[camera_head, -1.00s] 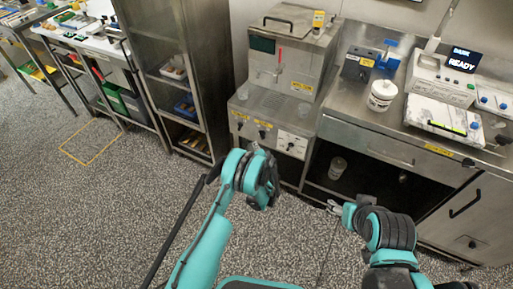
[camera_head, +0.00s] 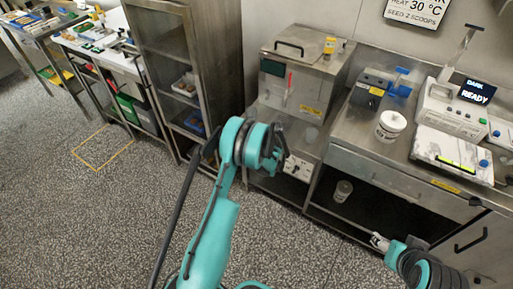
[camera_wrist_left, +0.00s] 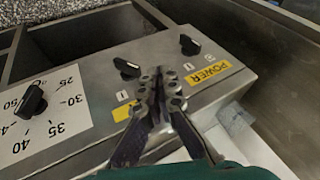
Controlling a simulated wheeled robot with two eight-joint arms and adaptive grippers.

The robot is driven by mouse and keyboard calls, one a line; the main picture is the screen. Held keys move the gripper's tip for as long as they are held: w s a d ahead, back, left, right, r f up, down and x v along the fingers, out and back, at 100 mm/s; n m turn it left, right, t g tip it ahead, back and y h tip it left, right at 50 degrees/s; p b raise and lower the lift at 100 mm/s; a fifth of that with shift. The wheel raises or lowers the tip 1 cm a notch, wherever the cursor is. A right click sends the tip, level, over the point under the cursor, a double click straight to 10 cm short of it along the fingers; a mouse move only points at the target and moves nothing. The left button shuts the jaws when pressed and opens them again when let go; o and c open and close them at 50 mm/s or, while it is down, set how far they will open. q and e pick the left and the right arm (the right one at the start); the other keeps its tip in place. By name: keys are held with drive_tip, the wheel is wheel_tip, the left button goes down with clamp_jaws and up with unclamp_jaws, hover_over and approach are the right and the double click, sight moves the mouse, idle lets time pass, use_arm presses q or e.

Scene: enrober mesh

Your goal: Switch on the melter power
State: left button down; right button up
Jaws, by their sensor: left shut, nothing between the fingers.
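The melter (camera_head: 297,85) is a steel box unit with a lid handle, in the middle of the head view. My left arm hides part of its front panel. In the left wrist view the panel carries a yellow POWER label (camera_wrist_left: 207,72) beside a black knob (camera_wrist_left: 188,45). A second black knob (camera_wrist_left: 127,68) has a yellow label (camera_wrist_left: 125,112) partly covered by my finger. My left gripper (camera_wrist_left: 159,75) is shut and empty, over the panel between these two knobs; contact cannot be told. My right gripper (camera_head: 378,241) is low at right, its jaw state unclear.
A temperature dial (camera_wrist_left: 32,102) with a white scale sits at the panel's left. The steel counter (camera_head: 350,125) holds a white tub (camera_head: 390,125) and a device with a READY screen (camera_head: 475,92). A steel rack (camera_head: 170,60) stands left of the melter.

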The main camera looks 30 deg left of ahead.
use_arm(q)
drive_tip(key=w+a+f+b, duration=0.4)
drive_tip(key=a+f+b, duration=0.1)
drive_tip(key=a+f, duration=0.3)
drive_tip(key=shift+w+a+f, duration=0.15)
drive_tip(key=shift+f, duration=0.1)
idle(0.4)
